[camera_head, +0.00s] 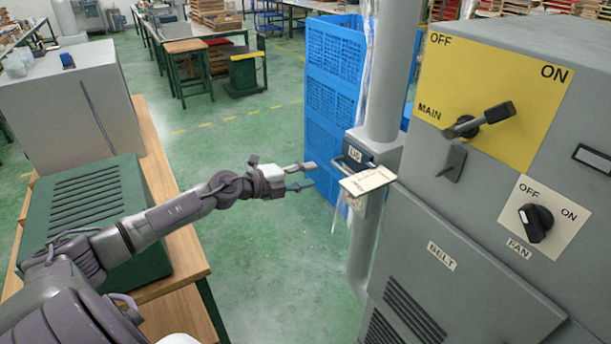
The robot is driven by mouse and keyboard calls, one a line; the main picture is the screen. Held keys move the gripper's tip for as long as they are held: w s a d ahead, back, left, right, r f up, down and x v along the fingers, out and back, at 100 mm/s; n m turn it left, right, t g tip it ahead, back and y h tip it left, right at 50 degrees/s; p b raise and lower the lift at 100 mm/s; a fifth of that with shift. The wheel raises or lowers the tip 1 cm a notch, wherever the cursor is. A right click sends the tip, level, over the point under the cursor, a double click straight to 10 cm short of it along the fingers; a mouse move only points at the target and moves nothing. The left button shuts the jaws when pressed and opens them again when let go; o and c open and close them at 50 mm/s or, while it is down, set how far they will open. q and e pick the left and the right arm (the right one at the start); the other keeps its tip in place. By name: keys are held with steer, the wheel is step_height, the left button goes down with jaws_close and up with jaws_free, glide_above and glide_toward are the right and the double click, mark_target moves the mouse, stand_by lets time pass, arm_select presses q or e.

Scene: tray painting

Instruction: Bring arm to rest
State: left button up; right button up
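My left arm reaches in from the lower left, stretched out over the green floor. My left gripper (305,176) is at its end, with its two fingers apart and nothing between them. It points right, towards a small grey box (372,150) on a vertical grey post (396,70), with a gap between them. A pale tag or card (368,182) sits at the front of that box. My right gripper is not in view.
A grey machine cabinet on the right carries a MAIN lever (480,121) on a yellow plate (455,70) and a FAN knob (536,222). Blue crates (333,75) are stacked behind the post. A wooden bench (160,185) holding a green ribbed case (75,210) lies beside my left arm.

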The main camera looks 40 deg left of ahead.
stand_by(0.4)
